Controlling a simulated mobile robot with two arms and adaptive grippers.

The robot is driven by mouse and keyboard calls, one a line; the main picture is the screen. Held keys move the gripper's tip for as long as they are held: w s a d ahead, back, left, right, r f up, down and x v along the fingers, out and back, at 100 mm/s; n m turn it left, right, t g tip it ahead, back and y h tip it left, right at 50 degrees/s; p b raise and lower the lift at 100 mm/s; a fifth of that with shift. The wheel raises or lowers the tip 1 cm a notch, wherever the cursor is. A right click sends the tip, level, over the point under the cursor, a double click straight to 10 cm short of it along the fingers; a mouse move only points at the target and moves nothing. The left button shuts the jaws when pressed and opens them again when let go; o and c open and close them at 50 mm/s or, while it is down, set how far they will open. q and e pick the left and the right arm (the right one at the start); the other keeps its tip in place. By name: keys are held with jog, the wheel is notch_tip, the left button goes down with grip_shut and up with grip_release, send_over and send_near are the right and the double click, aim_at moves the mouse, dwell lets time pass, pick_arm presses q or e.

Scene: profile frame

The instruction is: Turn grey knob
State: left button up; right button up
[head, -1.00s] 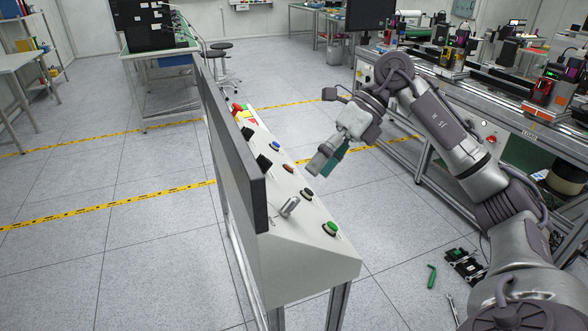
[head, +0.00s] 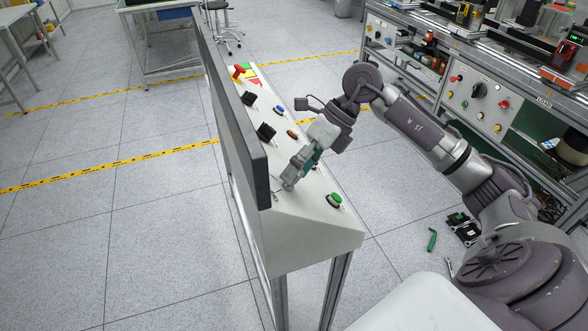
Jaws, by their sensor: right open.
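The sloped light-grey control panel (head: 309,226) stands in the middle of the head view. The small metallic grey knob (head: 288,187) is near the front of the panel, mostly hidden by my right gripper. My right gripper (head: 291,178) reaches down from the upper right with its fingertips at the knob. It is open, and its fingers appear to be around or beside the knob; I cannot tell which, nor whether they touch it. My left gripper is not in view.
A green button (head: 334,200) sits close to the right of the gripper. Black knobs (head: 266,131), a blue button (head: 280,108) and a red emergency button (head: 238,71) are farther up the panel. A dark screen (head: 234,110) rises along its left side. A workbench (head: 480,85) stands right.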

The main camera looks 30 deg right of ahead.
jog(key=shift+a+f, duration=0.3)
jog(key=shift+a, duration=0.05)
jog(key=shift+w+a+f, duration=0.1)
jog(key=shift+a+f, duration=0.05)
jog(key=shift+f, duration=0.15)
jog(key=c, duration=1.2)
jog(key=shift+o, duration=0.2)
